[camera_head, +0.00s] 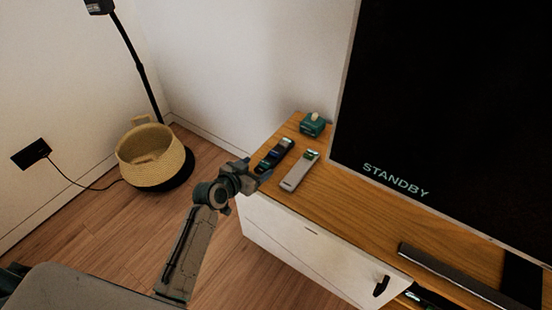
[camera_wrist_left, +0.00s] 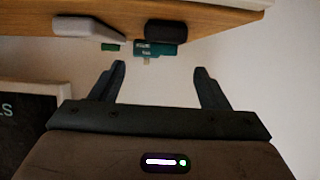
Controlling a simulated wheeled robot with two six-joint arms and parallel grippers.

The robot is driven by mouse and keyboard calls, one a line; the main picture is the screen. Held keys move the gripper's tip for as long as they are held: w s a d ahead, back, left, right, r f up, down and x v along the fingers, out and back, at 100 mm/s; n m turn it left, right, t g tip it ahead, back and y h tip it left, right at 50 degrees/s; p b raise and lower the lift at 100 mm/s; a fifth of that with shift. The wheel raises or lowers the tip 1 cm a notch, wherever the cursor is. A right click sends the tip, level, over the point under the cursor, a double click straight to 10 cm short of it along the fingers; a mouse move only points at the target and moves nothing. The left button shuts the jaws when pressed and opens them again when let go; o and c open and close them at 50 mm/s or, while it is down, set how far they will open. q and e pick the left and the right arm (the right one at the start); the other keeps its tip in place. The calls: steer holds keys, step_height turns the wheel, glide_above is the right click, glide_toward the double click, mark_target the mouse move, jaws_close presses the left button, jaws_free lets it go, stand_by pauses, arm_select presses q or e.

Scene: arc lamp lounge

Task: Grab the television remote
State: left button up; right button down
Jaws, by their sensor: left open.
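Two remote-like handsets lie side by side on the wooden top of the TV cabinet: a dark one (camera_head: 276,155) and a light grey one (camera_head: 300,171). I cannot tell which is the television remote. In the left wrist view, upside down, the grey one (camera_wrist_left: 86,26) and the dark one (camera_wrist_left: 178,33) show end-on at the cabinet edge. My left gripper (camera_head: 262,176) is at the cabinet's near left edge, close to the dark handset's near end. Its fingers (camera_wrist_left: 158,72) are apart with nothing between them. My right gripper is not in view.
A small teal box (camera_head: 312,124) stands behind the handsets. A large TV (camera_head: 450,90) reading STANDBY rises at the right, with a dark bar (camera_head: 450,275) before it. A woven basket (camera_head: 152,157) and a lamp pole (camera_head: 138,65) stand left. The floor between is clear.

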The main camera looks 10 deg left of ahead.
mark_target(272, 156)
arm_select(q)
steer(key=x, duration=0.9)
steer(key=shift+w+a, duration=0.1)
steer(key=shift+w, duration=0.1)
steer(key=c, duration=1.1)
steer(key=shift+c, duration=0.2)
steer(key=shift+r, duration=0.1)
